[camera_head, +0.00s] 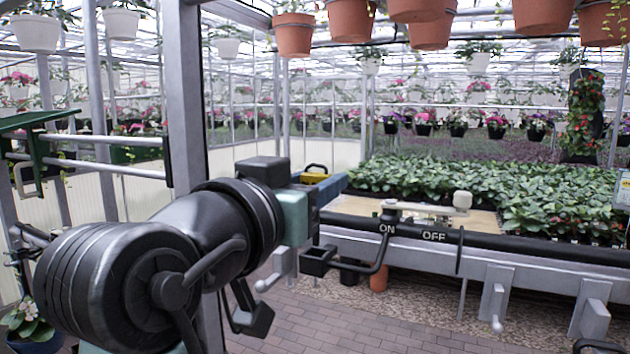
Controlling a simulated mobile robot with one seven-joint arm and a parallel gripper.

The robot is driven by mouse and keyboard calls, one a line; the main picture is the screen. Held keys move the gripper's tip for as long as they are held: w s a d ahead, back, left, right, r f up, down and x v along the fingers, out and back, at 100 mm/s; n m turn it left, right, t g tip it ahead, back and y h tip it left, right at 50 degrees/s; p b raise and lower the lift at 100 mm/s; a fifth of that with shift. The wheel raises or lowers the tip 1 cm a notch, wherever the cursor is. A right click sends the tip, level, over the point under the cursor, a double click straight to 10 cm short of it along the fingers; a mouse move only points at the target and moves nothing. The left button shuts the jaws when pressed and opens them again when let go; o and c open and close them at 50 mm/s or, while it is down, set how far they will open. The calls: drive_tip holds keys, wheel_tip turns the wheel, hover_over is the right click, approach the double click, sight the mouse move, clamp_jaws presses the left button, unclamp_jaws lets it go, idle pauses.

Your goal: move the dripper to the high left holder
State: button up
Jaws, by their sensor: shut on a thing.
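My arm reaches from the lower left toward the middle, and its thick black links cover much of the view. My gripper (319,262) appears as small dark jaws beyond the teal wrist, partly hidden by the arm. It is shut on the near end of a black bent bar (381,252), which seems to be the dripper's handle. The bar rises to a pale arm (425,209) with a rounded cap, above the bench rail. Whether these are one piece is unclear. A green bracket (40,121) stands high on the left; I cannot tell whether it is the high left holder.
The black bench rail (520,245) carries ON and OFF labels. Leafy seedlings (440,182) fill the bench behind it. Grey brackets (496,294) jut out below. A grey post (187,100) stands behind my arm. Terracotta pots (350,18) hang above. Brick floor (330,325) lies open in front.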

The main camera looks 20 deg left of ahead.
sight(314, 247)
drive_tip(key=shift+f, duration=0.1)
drive_tip(key=shift+f+b, duration=1.15)
drive_tip(key=shift+f, duration=0.2)
drive_tip(key=shift+f+b, duration=1.2)
drive_tip(key=shift+f, duration=0.3)
drive_tip(key=o, duration=1.1)
drive_tip(key=shift+c, duration=0.2)
drive_tip(key=s+b, duration=0.4)
drive_tip(key=s, duration=0.9)
drive_tip(key=shift+a, duration=0.2)
